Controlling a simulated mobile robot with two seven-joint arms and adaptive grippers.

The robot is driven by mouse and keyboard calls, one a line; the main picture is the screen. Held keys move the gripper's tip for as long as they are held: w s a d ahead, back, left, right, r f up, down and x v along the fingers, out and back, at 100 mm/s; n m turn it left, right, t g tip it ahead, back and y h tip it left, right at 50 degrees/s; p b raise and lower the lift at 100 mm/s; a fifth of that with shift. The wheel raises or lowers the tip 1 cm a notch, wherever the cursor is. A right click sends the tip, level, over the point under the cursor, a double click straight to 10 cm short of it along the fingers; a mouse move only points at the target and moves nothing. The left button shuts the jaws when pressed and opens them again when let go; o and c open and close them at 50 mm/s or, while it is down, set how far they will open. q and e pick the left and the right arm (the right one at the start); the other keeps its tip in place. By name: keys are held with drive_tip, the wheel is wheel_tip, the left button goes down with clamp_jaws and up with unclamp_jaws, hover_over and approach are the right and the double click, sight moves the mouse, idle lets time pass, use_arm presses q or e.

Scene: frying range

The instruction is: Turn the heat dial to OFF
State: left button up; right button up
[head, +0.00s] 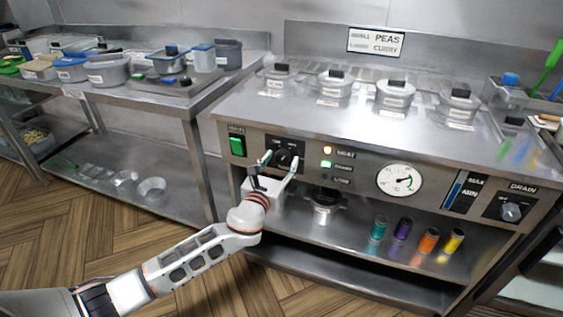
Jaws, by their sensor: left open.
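The heat dial (284,158) is a dark round knob on the front panel of the steel frying range (345,135). My left gripper (279,161) is open in front of it, with one finger to each side of the knob. I cannot tell whether the fingers touch it. The dial's markings are too small to read and are partly hidden. My right gripper is not in view.
A green switch (237,145) is left of the dial. Indicator lamps (326,157), a round gauge (399,180) and a drain knob (510,211) are to the right. Several coloured bottles (428,240) stand on the shelf below. Lidded pots (336,84) sit on top.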

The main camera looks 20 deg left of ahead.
use_arm(q)
drive_tip(key=shift+w, duration=0.25)
drive_tip(key=c, duration=1.1)
